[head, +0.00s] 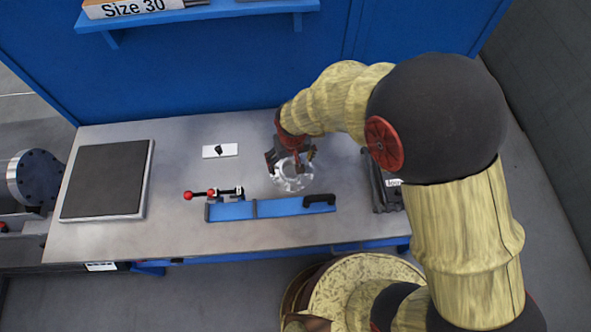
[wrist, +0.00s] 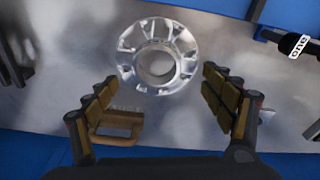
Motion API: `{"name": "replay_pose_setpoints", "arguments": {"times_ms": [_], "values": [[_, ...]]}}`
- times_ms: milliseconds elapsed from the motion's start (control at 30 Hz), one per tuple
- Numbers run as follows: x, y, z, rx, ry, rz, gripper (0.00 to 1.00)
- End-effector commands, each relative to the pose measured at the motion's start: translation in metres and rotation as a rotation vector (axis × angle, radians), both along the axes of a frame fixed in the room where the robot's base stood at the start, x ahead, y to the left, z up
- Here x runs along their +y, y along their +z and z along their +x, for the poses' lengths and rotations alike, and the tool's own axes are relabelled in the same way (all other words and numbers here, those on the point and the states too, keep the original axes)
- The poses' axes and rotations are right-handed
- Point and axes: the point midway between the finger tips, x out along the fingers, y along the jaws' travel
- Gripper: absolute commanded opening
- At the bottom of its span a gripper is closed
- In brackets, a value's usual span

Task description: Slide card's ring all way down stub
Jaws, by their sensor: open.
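A silver flanged shell (head: 292,176) lies on the metal bench below my gripper (head: 290,163). In the wrist view the shell (wrist: 157,87) shows a scalloped flange around a round raised centre. My gripper (wrist: 160,105) is open, its fingers apart on either side, with nothing held between them. A tan loop-shaped piece (wrist: 117,118) lies near the left finger, partly covered by it; I cannot tell if it is the card's ring. A white card (head: 220,150) with a small black thing on it lies left of the shell. I cannot make out a separate stub.
A blue fixture (head: 265,209) with a black handle and a red-knobbed clamp (head: 212,193) lies in front of the shell. A dark pad (head: 107,180) is at the left, a dark tray (head: 385,180) at the right. A blue wall stands behind.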

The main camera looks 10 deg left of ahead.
Motion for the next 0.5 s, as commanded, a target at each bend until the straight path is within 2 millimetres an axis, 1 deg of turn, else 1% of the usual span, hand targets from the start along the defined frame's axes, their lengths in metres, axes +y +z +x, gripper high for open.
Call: {"name": "replay_pose_setpoints", "arguments": {"times_ms": [33,267,500], "values": [[0.0,-0.007,0.0,0.002,0.0,-0.002,0.82],[-0.001,-0.024,0.005,0.001,0.0,0.0,0.82],[-0.002,-0.058,0.011,0.002,0.0,-0.001,0.82]]}}
